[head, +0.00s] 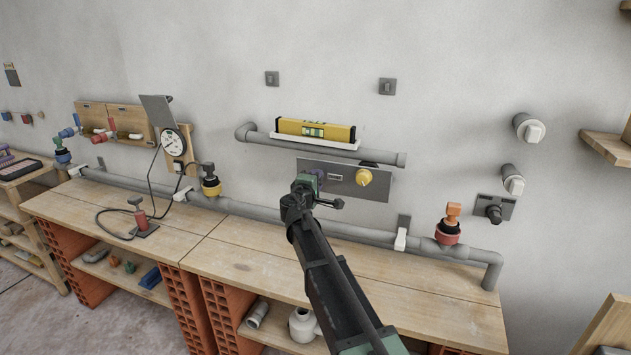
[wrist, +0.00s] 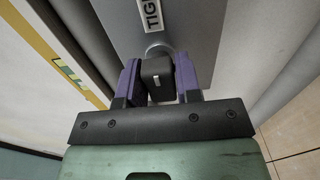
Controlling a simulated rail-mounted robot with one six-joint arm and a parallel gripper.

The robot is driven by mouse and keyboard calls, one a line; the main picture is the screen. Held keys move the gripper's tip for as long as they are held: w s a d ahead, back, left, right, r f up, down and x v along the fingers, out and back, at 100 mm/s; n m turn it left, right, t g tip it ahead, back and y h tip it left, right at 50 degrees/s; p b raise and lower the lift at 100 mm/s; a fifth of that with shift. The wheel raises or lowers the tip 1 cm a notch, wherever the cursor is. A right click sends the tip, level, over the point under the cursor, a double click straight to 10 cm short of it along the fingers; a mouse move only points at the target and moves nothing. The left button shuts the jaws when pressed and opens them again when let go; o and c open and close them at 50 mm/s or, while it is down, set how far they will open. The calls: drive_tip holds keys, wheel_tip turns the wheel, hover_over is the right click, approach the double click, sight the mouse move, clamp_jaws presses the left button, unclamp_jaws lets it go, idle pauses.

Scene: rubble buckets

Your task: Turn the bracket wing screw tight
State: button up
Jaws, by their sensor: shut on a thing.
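The wing screw (wrist: 157,80) is a dark block-shaped grip in the wrist view, with a pale mark on its face and a round collar behind it. It stands out from a grey plate (wrist: 190,22) with a label (wrist: 151,13) reading "TIG", the rest cut off. My gripper (wrist: 158,82) has its purple fingers on either side of the screw and is shut on it. In the head view my gripper (head: 319,176) is at the left part of the grey wall plate (head: 345,190) and hides the screw there.
A yellow knob (head: 364,177) sits on the same plate, right of my gripper. Above are a grey pipe (head: 380,157) and a yellow spirit level (head: 316,130). An orange-topped valve (head: 449,228) stands at right.

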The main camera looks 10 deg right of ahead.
idle(0.5)
drive_tip(key=o, duration=0.8)
drive_tip(key=shift+o, duration=0.2)
drive_tip(key=v, duration=1.1)
